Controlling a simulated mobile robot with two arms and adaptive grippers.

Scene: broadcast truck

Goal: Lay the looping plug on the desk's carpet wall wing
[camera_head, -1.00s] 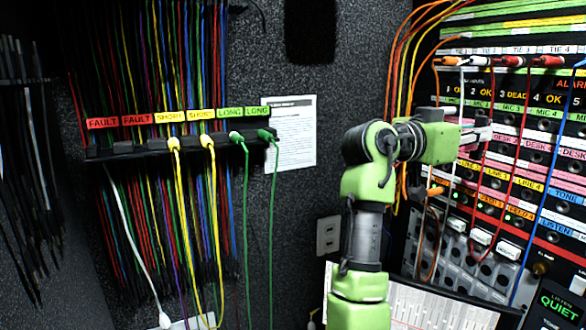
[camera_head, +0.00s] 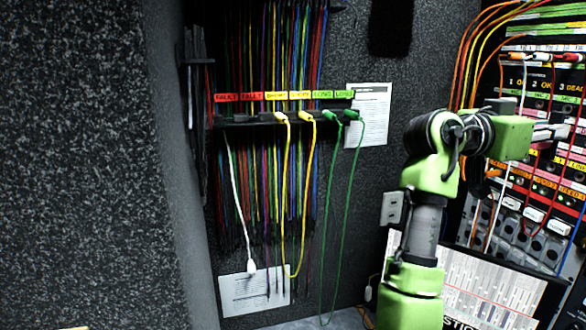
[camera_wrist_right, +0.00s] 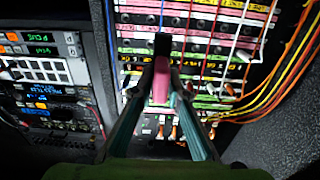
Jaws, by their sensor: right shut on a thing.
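My right gripper (camera_head: 548,132) is raised in front of the patch panel at the right of the head view. In the right wrist view my right gripper (camera_wrist_right: 162,98) is shut on a small piece with a pink body and a dark end, which looks like the looping plug (camera_wrist_right: 161,80). Its cord cannot be made out. A grey strip of the desk (camera_head: 296,324) shows low in the head view, beside the carpet wall. Most of the desk is out of view or hidden by my right arm. My left gripper is not in view.
A cable rack (camera_head: 240,119) with coloured labels holds many hanging cords on the carpeted wall (camera_head: 385,165). Long yellow and green cords (camera_head: 338,240) hang down towards the desk. A speckled panel (camera_head: 80,160) fills the left. The patch panel (camera_head: 540,90) has many plugged cords.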

